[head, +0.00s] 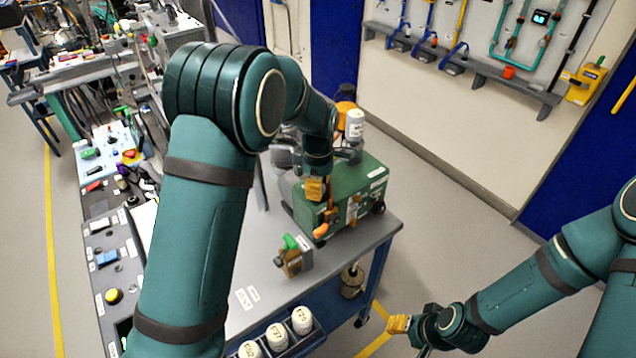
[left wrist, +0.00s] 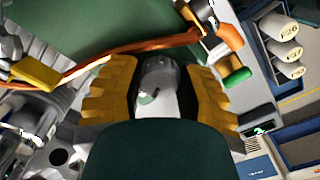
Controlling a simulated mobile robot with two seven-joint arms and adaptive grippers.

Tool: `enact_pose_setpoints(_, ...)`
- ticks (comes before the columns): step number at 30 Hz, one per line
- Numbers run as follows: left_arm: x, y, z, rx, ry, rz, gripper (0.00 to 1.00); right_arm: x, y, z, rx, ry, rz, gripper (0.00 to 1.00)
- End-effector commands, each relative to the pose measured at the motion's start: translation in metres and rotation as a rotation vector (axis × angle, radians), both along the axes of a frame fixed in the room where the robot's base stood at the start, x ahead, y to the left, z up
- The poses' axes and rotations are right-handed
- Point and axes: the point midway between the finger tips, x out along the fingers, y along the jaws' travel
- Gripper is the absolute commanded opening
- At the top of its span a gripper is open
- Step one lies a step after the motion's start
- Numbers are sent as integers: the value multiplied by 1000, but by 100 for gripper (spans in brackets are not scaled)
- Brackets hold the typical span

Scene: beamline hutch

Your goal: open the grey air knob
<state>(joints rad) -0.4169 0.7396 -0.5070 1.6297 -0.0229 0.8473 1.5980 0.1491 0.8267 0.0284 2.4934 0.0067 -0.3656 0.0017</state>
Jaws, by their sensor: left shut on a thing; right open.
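In the left wrist view a grey, rounded knob (left wrist: 158,90) sits between the two yellow fingers of my left gripper (left wrist: 157,86), which is shut on it. In the head view this gripper (head: 316,189) points down at the front of a green box-shaped unit (head: 371,173) on the grey cart, and the knob is hidden there. The knob's turn angle cannot be told. My right gripper (head: 398,324) is open and empty at the lower right, over the floor beyond the cart.
A small block with a green handle (head: 291,242) stands on the cart top (head: 240,270). An orange lever (left wrist: 230,37) and an orange hose (left wrist: 120,55) lie close to my left fingers. A control bench stands at the left.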

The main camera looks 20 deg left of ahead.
Motion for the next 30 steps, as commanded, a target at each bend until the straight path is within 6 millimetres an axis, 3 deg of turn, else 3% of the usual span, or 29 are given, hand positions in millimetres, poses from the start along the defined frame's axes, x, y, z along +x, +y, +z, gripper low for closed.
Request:
enact_pose_setpoints(22,-2,-1,-3,-1,8,87,1,0,0,5,1,0,0,47)
enact_pose_setpoints(23,-2,-1,-3,-1,8,87,46,0,0,5,1,0,0,47)
enact_pose_setpoints(25,-2,-1,-2,-1,7,86,70,0,0,5,1,0,0,47)
enact_pose_setpoints(30,-1,-1,-1,-1,4,86,70,0,0,5,1,0,0,47)
